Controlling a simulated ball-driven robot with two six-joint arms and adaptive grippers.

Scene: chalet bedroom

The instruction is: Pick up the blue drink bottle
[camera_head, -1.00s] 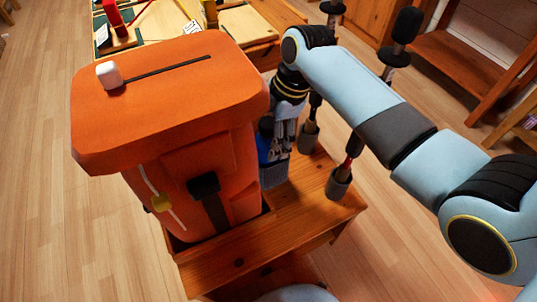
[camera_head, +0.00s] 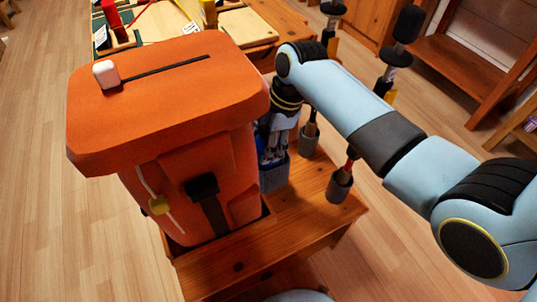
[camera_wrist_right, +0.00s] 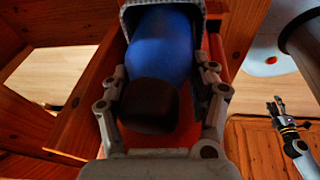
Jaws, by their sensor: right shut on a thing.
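The blue drink bottle (camera_wrist_right: 160,45) with a dark cap (camera_wrist_right: 150,105) sits in a grey mesh pocket (camera_head: 273,178) on the side of the orange backpack (camera_head: 185,150). In the head view only a little of its blue shows above the pocket, behind my fingers. My right gripper (camera_head: 272,148) points down at the pocket. In the right wrist view its two fingers (camera_wrist_right: 160,88) lie on both sides of the bottle's cap end and are shut on it. My left gripper (camera_wrist_right: 275,104) shows small at the right of the wrist view, empty, its fingertips apart.
Two trekking poles stand close beside the pocket, with grey cup-like ends (camera_head: 340,186) and dark grips (camera_head: 407,25). A wooden table with coloured items (camera_head: 240,22) stands behind. Open floor (camera_head: 430,275) lies to the right.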

